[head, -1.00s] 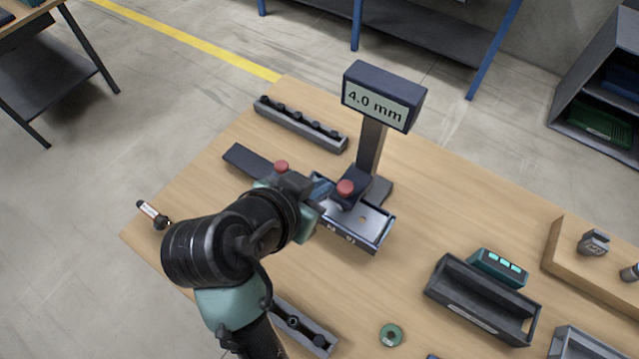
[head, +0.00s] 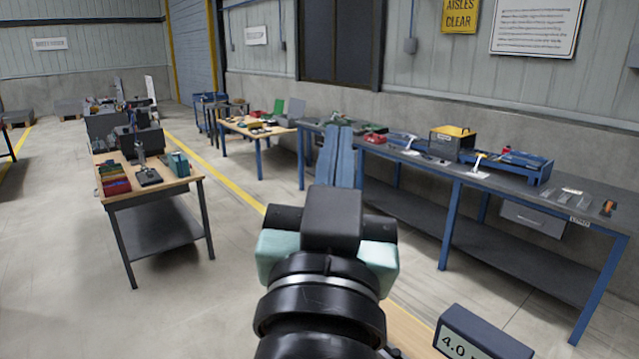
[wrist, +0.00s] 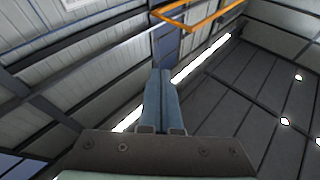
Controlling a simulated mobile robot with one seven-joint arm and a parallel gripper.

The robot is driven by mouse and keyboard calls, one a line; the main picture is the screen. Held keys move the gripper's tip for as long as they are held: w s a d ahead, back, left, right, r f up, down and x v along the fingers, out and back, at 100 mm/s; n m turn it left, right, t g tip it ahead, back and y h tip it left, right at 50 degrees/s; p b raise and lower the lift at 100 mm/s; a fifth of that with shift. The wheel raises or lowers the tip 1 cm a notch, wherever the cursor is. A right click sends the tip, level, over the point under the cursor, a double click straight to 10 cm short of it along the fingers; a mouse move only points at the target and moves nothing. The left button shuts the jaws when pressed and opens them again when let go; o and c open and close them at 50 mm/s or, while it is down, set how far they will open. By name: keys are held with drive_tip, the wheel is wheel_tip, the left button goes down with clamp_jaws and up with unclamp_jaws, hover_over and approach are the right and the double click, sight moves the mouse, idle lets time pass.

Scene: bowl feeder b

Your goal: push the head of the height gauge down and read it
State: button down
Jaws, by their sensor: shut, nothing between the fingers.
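The height gauge's display (head: 476,338) shows at the bottom right of the head view. It is cut by the frame edge, and only "4.0" and part of the unit can be read. The gauge's head and base are out of view. My gripper (head: 343,130) is raised high in the middle of the head view, its blue fingers pointing up and away. In the wrist view the fingers (wrist: 161,75) are together with nothing between them, and only the ceiling and walls lie beyond. The gripper is well apart from the gauge.
A strip of the wooden table (head: 412,335) shows beside the display. A long dark bench (head: 480,172) with tools and boxes runs along the back wall. A smaller table (head: 150,190) stands at left. Open floor lies between them.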

drive_tip(key=s+a+r+n+t+y, duration=0.1)
drive_tip(key=s+r+n+t+y, duration=0.1)
drive_tip(key=s+r+t, duration=0.3)
wheel_tip(320, 180, up, 6)
drive_tip(key=s, duration=0.3)
drive_tip(key=shift+a, duration=0.25)
